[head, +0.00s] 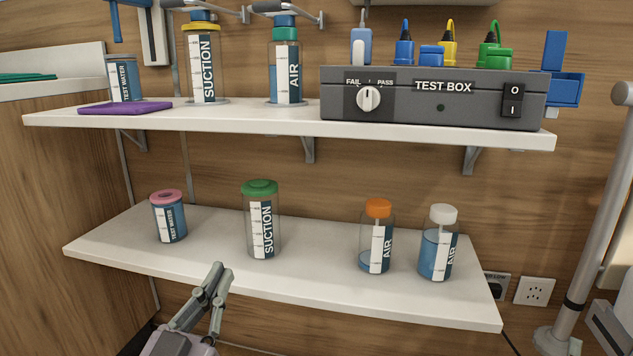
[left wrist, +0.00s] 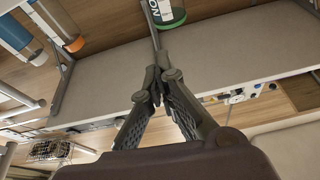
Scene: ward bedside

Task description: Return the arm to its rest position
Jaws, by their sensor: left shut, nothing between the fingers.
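My left gripper (head: 217,270) is at the bottom of the head view, in front of the lower shelf's front edge. Its fingers are together with nothing between them. It also shows in the left wrist view (left wrist: 156,72), fingertips close together, pointing toward the shelf. The lower shelf (head: 320,265) is white. The green-capped suction jar (head: 262,225) stands on it, behind and to the right of my gripper, and apart from it. My right gripper does not show in either view.
The lower shelf also holds a pink-lidded test water jar (head: 168,217), an orange-capped air jar (head: 377,238) and a white-capped air jar (head: 438,243). The upper shelf (head: 230,118) bears more jars, a purple cloth (head: 125,108) and the test box (head: 432,97). A grey pole (head: 598,200) stands at right.

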